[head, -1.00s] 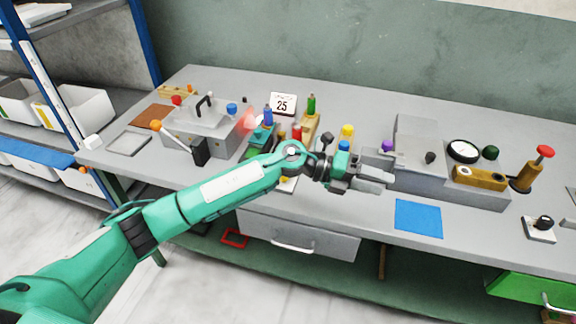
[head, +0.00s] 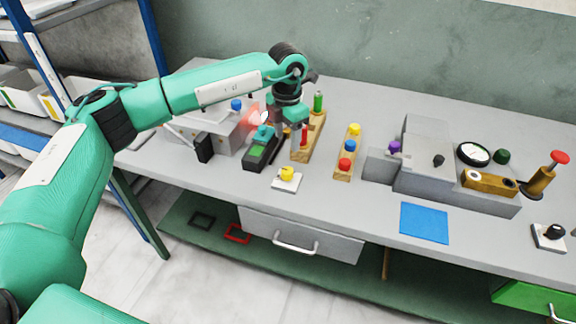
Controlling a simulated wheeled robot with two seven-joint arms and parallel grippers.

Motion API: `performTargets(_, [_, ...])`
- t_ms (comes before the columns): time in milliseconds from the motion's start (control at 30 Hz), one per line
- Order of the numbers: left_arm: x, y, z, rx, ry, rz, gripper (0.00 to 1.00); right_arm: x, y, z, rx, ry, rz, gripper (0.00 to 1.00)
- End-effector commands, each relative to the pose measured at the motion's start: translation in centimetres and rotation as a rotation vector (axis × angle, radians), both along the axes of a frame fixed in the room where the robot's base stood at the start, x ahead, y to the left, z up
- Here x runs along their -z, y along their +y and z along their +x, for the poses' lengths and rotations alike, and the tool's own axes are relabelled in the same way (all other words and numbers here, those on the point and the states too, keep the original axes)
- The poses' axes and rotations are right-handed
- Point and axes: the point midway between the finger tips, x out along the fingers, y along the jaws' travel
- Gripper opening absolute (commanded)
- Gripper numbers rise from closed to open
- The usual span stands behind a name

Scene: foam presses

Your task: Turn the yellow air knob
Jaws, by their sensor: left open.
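The yellow air knob (head: 287,173) sits on a small white square plate (head: 284,185) near the front edge of the bench, left of the picture's middle. Nothing covers it. My left gripper (head: 289,130) points down, open, above and behind the knob in the picture and apart from it. It is over the area between a teal and black device and a wooden block with coloured pegs, and hides part of them. Its jaws look empty. My right gripper is not in view.
The teal and black device (head: 262,150) and the wooden peg block (head: 310,147) stand just behind the knob. A block with yellow, blue and red buttons (head: 348,155) is to its right. A grey press (head: 425,170) stands further right. The bench front around a blue mat (head: 424,223) is clear.

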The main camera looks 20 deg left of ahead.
Motion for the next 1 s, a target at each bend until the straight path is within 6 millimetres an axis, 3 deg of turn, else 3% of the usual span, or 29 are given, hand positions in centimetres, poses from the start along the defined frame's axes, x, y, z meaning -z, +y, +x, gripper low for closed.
performTargets(233, [5.2, 0.0, -0.1, 0.002, 0.005, 0.000, 0.54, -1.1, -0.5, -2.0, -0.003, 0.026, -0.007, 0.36])
performTargets(500, [9.9, -0.1, -0.1, 0.000, 0.003, -0.003, 0.54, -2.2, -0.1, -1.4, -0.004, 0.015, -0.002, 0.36])
performTargets(700, [11.5, -0.1, -0.1, 0.001, 0.001, -0.002, 0.54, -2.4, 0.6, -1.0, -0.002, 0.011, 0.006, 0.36])
performTargets(1000, [11.7, -0.1, 0.0, 0.002, 0.001, -0.003, 0.52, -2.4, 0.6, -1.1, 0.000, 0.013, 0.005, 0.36])
